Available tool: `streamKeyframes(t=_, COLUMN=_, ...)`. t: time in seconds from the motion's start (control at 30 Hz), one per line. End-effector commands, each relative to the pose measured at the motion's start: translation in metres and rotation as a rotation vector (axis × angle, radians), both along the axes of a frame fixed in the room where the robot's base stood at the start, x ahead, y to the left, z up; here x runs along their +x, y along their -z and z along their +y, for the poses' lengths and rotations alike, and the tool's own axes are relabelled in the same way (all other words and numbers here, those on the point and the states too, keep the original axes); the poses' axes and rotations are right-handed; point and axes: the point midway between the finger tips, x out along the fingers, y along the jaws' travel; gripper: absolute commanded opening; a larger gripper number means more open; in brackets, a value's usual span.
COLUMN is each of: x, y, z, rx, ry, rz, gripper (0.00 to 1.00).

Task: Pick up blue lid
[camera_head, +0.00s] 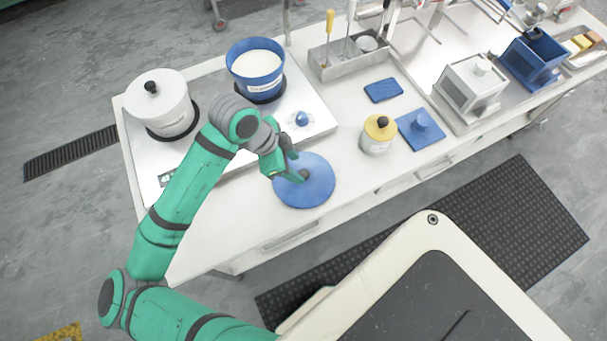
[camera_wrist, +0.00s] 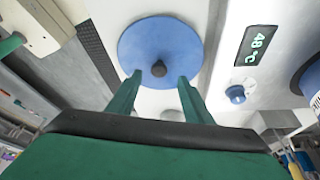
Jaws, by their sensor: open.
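The round blue lid (camera_head: 312,193) with a dark knob lies flat on the white counter, near its front edge. In the wrist view the blue lid (camera_wrist: 160,38) shows ahead of the fingers, with its knob (camera_wrist: 159,69) roughly between and beyond the fingertips. My gripper (camera_head: 285,172) is over the lid's left side, by the knob. In the wrist view my gripper (camera_wrist: 157,85) has its two green fingers spread apart, with nothing held between them. I cannot tell whether a finger touches the lid.
A hot plate with a blue knob (camera_head: 302,119) bears a blue pot (camera_head: 256,88) of white contents and a white lidded pot (camera_head: 163,112). A yellow-lidded jar (camera_head: 377,136) and a square blue lid (camera_head: 420,130) stand right. The counter front left of the lid is clear.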

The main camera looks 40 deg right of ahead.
Motion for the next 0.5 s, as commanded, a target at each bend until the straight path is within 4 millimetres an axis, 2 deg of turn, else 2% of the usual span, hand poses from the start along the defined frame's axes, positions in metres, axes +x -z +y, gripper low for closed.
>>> streamKeyframes(t=0.3, x=-0.009, y=0.038, z=-0.012, rx=0.000, ry=0.000, rz=0.001, gripper=0.46)
streamKeyframes(t=0.5, x=-0.010, y=0.045, z=-0.015, rx=-0.002, ry=0.001, rz=-0.001, gripper=0.46)
